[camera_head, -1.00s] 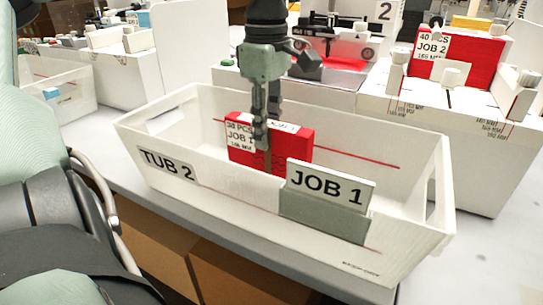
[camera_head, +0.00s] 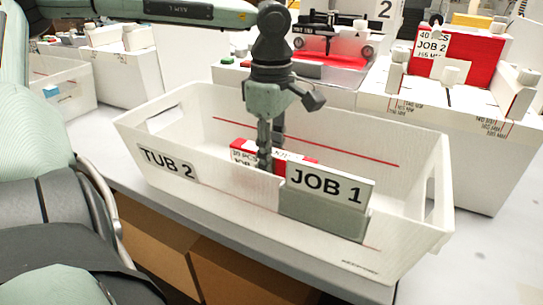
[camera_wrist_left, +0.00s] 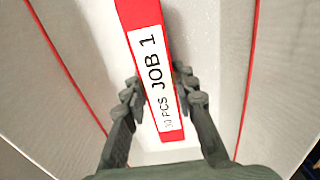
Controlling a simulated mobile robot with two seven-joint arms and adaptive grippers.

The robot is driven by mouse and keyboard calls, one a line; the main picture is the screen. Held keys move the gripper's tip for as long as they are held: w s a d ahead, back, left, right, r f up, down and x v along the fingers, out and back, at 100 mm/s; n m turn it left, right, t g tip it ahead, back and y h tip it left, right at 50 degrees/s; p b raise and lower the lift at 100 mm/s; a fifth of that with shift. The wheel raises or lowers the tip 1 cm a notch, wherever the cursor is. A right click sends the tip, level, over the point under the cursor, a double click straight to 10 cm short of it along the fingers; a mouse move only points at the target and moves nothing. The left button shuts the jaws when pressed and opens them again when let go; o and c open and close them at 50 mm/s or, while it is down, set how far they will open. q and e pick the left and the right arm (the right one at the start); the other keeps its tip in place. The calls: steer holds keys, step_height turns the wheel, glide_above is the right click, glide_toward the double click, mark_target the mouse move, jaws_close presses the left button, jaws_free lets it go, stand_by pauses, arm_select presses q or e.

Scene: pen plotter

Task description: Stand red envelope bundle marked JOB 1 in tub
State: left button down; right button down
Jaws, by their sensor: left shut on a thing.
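The red envelope bundle (camera_head: 242,152) with a white JOB 1 label is inside the white tub marked TUB 2 (camera_head: 210,200), upright and low, with its lower part hidden behind the tub's front wall and the divider. My left gripper (camera_head: 266,158) reaches down into the tub and is shut on the bundle. In the left wrist view the bundle (camera_wrist_left: 140,18) lies between the two fingers (camera_wrist_left: 160,95). A grey divider with a white JOB 1 card (camera_head: 327,187) stands in the tub, right of and in front of the bundle. My right gripper is not seen.
A white fixture at the right holds another red bundle marked JOB 2 (camera_head: 462,62). A plotter (camera_head: 335,45) stands behind the tub. Another white tub (camera_head: 62,95) is at the left. The tub has free room at its right end.

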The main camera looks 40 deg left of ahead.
arm_select(q)
steer(key=c, duration=1.2)
jaws_free()
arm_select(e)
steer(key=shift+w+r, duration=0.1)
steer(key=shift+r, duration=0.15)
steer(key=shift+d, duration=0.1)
